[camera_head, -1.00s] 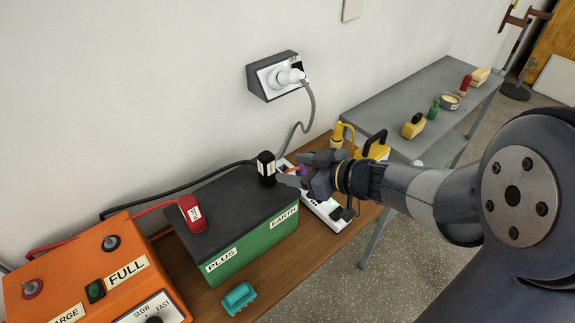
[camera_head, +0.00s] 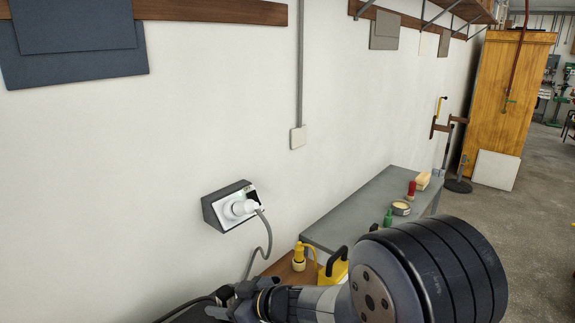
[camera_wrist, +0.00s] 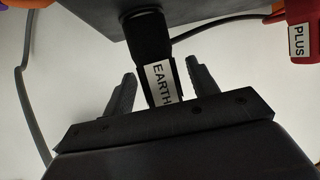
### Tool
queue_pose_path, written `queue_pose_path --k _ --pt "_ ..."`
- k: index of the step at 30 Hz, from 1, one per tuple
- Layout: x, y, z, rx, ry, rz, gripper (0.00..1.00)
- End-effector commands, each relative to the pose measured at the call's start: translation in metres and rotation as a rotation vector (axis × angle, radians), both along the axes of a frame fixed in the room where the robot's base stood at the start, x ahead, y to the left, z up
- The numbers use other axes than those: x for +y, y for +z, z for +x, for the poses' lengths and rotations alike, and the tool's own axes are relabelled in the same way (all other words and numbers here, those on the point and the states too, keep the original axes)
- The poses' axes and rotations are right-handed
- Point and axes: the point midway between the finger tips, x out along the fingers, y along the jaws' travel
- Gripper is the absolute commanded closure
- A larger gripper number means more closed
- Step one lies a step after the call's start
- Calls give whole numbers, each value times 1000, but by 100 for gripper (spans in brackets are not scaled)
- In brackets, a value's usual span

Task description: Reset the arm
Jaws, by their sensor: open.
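My gripper (camera_head: 224,302) is low in the head view, below the wall socket. It also shows in the wrist view (camera_wrist: 160,82), with its two dark fingers spread apart. Between the fingers stands a black clamp with an EARTH label (camera_wrist: 160,82). Gaps show on both sides of the clamp, so the fingers are around it but not shut on it. The clamp's far end meets a dark grey box (camera_wrist: 200,12). My arm crosses the lower right of the head view. The battery is mostly out of the head view.
A red PLUS clamp (camera_wrist: 303,35) is at the right of the wrist view. A white plug sits in the wall socket (camera_head: 222,222), its grey cable (camera_head: 268,250) hanging down. A grey table (camera_head: 345,215) holds several small items. A wooden cabinet (camera_head: 505,95) stands farther back.

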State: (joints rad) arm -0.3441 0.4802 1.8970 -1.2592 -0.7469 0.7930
Motion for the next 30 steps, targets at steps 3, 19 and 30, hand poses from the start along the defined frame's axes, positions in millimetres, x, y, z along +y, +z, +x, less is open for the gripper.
queue_pose_path --k 3,19,30 --pt "12 -6 5 1 2 -1 44" --pt "13 2 6 0 0 0 44" --pt "-16 9 -6 -5 -4 1 44"
